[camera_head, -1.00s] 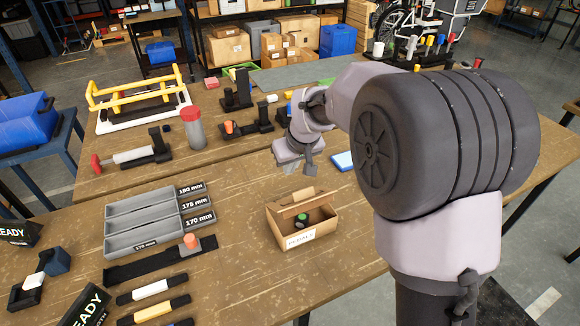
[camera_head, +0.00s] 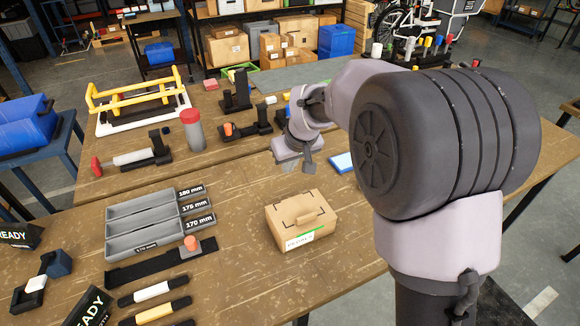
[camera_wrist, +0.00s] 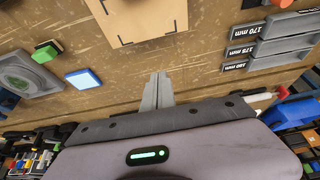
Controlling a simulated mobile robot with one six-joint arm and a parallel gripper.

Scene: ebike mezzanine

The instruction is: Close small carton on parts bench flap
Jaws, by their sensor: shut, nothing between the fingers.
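The small carton (camera_head: 301,219) stands on the wooden parts bench in the middle of the head view. Its top flap lies down flat over the opening, so the inside is hidden. A white label with a green stripe shows on its front. The carton also shows at the top of the wrist view (camera_wrist: 145,15). My gripper (camera_head: 288,165) is behind the carton in the head view, apart from it. In the wrist view the fingers (camera_wrist: 158,80) are together and empty, pointing toward the carton.
A grey tray (camera_head: 124,208) with size labels stands left of the carton. A blue-and-white block (camera_head: 341,162) lies behind it to the right. A red-capped bottle (camera_head: 193,132) and black fixtures (camera_head: 250,123) stand farther back. Bench around the carton is clear.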

